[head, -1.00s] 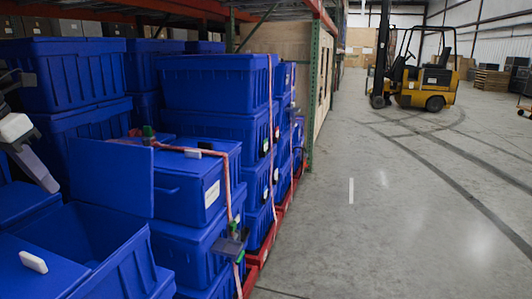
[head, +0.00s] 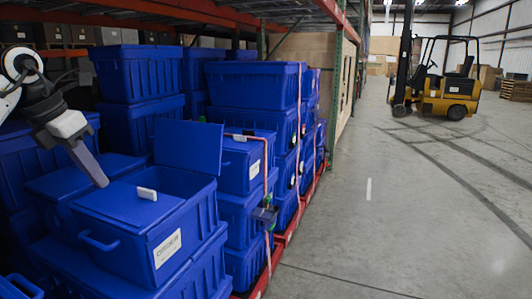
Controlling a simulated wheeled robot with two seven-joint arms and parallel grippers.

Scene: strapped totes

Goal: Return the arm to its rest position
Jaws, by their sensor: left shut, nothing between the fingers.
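My left arm comes in from the left edge, and its gripper (head: 102,183) points down and to the right. The gripper is shut and empty. Its tip shows over the near blue tote (head: 128,262), at the far left part of that tote's lid; I cannot tell whether they touch. One lid panel (head: 188,146) stands upright at the back, and the top is partly open. My right gripper is not in view.
Stacked blue totes (head: 252,86) with pink straps (head: 267,180) stand on red pallets along the rack. A green rack post (head: 336,95) stands behind them. The concrete floor (head: 400,220) to the right is clear. A yellow forklift (head: 447,95) is parked far back.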

